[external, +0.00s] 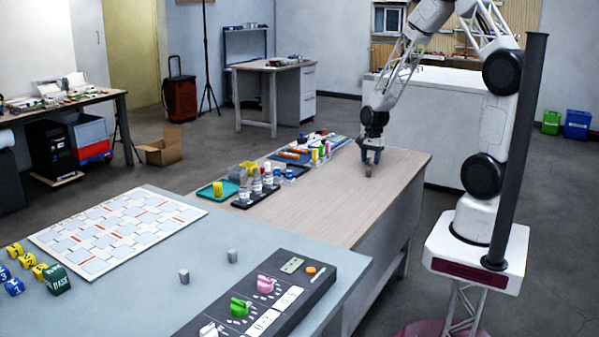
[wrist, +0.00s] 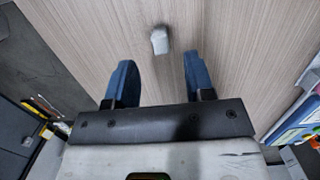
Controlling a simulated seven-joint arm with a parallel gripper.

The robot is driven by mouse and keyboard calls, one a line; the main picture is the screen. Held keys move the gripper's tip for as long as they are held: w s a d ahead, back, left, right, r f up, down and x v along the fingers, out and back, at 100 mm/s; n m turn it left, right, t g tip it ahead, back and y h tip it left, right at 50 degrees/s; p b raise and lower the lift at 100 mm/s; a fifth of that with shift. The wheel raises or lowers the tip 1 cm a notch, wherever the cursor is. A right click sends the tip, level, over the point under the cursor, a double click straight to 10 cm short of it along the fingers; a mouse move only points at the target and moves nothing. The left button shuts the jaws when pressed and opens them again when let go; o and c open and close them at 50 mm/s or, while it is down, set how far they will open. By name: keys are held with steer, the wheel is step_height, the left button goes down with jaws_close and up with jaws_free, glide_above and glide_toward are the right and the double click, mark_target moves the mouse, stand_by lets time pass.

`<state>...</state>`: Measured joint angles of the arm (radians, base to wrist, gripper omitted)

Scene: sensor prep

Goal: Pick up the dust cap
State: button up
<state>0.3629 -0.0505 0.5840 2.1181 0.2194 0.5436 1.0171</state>
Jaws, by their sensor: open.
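A small pale grey piece (wrist: 160,39), which looks like the dust cap, lies on the bare wooden tabletop in the wrist view. It sits just ahead of the gap between the two blue fingers of my gripper (wrist: 158,62), roughly centred, with nothing touching it. My gripper is open and empty. In the external view my gripper (external: 371,164) points down over the far right part of the wooden table (external: 310,205). I cannot make out the pale piece there; the fingers may hide it.
Trays with bottles and coloured parts line the table's left side, including a teal tray (external: 208,191). Two small grey cylinders, one of them nearer (external: 184,277), stand on the grey table beside a dark control panel (external: 268,300). Bare wood surrounds my gripper.

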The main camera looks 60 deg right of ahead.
mark_target(369, 169)
steer(key=shift+f, duration=0.15)
steer(key=shift+a+f, duration=0.2)
steer(key=shift+f, duration=1.05)
steer(key=shift+a+f, duration=0.2)
steer(key=shift+f, duration=1)
jaws_close()
steer(key=shift+r, duration=0.15)
